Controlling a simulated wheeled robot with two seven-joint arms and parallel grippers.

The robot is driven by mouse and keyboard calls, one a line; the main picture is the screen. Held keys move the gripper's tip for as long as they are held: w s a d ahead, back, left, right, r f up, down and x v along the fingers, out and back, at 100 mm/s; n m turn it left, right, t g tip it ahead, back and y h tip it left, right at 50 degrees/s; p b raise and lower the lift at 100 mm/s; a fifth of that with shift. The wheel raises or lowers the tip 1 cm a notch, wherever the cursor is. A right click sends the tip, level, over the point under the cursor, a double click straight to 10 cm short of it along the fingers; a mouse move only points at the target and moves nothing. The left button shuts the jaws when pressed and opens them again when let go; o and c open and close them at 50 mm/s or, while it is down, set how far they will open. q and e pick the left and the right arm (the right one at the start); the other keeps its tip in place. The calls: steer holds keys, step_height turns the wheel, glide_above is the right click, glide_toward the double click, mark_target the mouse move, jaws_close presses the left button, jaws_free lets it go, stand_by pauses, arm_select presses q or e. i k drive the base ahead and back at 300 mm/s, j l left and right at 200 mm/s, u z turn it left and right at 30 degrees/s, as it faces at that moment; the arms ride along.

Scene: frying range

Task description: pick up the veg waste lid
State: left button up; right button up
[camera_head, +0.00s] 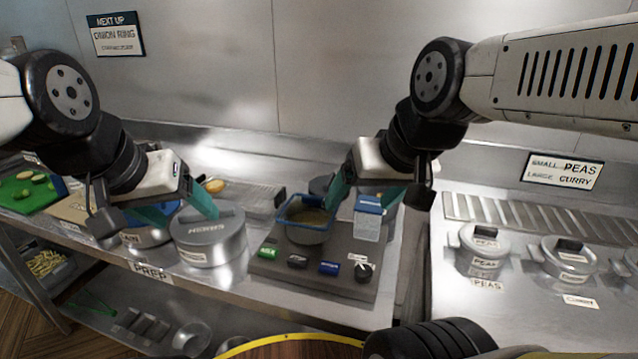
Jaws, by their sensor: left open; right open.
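I cannot make out a lid marked as veg waste in this view. A yellow curved rim (290,338) shows at the bottom edge, mostly cut off, and I cannot tell what it belongs to. My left gripper (180,212) is open, its teal fingers over the prep counter, one close to the lidded steel pot (210,246) whose lid appears to read "HERBS". I cannot tell whether it touches the pot. My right gripper (366,198) is open, its teal fingers near a blue-rimmed container (307,236) and a blue-topped clear box (367,222). Neither gripper holds anything visible.
The containers stand on a grey board (275,266) with several small coloured blocks. A green cutting board (20,198) lies at far left. Lidded pots, including a peas pot (484,256), stand on the right counter. A steel wall closes the back. A lower shelf runs under the prep counter.

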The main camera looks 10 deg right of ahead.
mark_target(318, 186)
steer(key=i+j+z, duration=0.1)
steer(key=j, duration=0.3)
steer(key=i+j+z, duration=0.1)
steer(key=j, duration=0.3)
steer(key=i+j+z, duration=0.1)
steer(key=j, duration=0.3)
steer(key=i+j+z, duration=0.1)
steer(key=j, duration=0.35)
